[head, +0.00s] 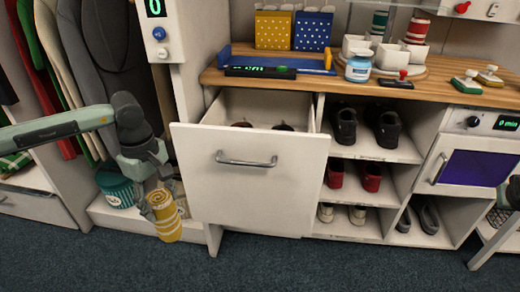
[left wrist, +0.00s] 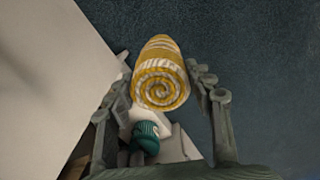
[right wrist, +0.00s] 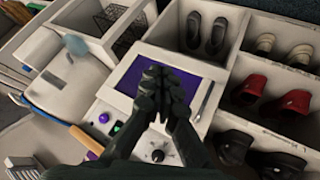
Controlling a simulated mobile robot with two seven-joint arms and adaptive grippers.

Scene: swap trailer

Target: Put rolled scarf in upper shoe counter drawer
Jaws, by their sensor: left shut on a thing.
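The rolled scarf (head: 166,220) is yellow and white, with a spiral end that faces the camera in the left wrist view (left wrist: 160,88). My left gripper (head: 158,200) is shut on it and holds it upright above the floor, left of the drawer front. The upper shoe counter drawer (head: 248,187) is pulled open, with a white front and a metal handle. Dark objects show partly inside the drawer, and its floor is mostly hidden. My right gripper (right wrist: 165,85) is empty with its fingers together, over the cabinet with the purple window.
The wooden counter (head: 430,84) above holds a blue-lidded jar (head: 358,67) and a blue rack. Shoe cubbies (head: 376,148) stand right of the drawer. A teal bucket (head: 115,188) stands on a low shelf behind my left gripper. Clothes hang at the far left.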

